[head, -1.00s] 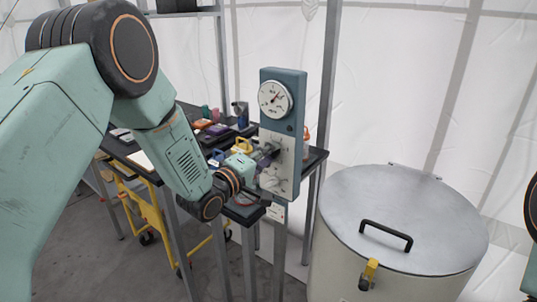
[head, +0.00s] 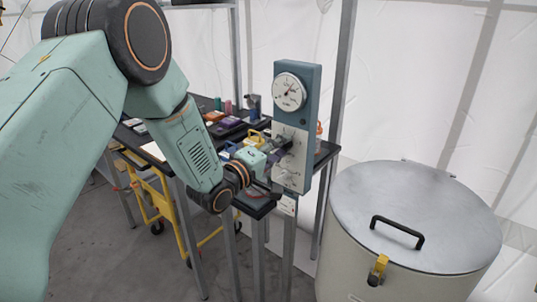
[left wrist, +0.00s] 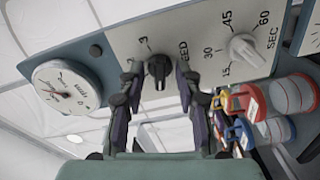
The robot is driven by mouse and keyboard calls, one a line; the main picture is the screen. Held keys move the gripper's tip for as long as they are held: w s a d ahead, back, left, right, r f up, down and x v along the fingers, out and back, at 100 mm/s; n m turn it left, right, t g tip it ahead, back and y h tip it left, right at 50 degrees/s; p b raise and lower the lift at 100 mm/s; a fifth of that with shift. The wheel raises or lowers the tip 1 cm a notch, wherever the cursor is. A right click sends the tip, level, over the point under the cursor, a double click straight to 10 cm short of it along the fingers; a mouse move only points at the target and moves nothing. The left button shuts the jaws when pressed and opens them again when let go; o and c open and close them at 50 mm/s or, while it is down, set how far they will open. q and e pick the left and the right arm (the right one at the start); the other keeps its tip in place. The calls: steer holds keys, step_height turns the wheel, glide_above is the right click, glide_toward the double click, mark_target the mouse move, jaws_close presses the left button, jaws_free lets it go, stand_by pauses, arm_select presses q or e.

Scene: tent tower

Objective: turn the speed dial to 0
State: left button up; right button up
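The speed dial (left wrist: 158,68) is a dark knob on the pale face of a panel, partly lettered "EED" beside it in the left wrist view. A "3" shows to its left; I cannot tell the exact setting. My left gripper (left wrist: 158,80) has one finger on each side of the knob, with a visible gap to it on both sides. In the head view my left gripper (head: 277,150) is at the panel's lower half and hides most of the dial. The blue-grey panel (head: 302,110) stands upright on a post. My right gripper is not in view.
A white knob (left wrist: 247,48) with a SEC scale is on the same panel, near the dial. A round gauge (head: 290,92) is at the panel's top. A table (head: 325,152) with several items is behind. A lidded drum (head: 415,215) stands right.

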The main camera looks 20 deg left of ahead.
arm_select(q)
steer(key=v, duration=1.1)
steer(key=shift+s+a, duration=0.15)
steer(key=shift+s, duration=0.1)
steer(key=shift+r, duration=0.1)
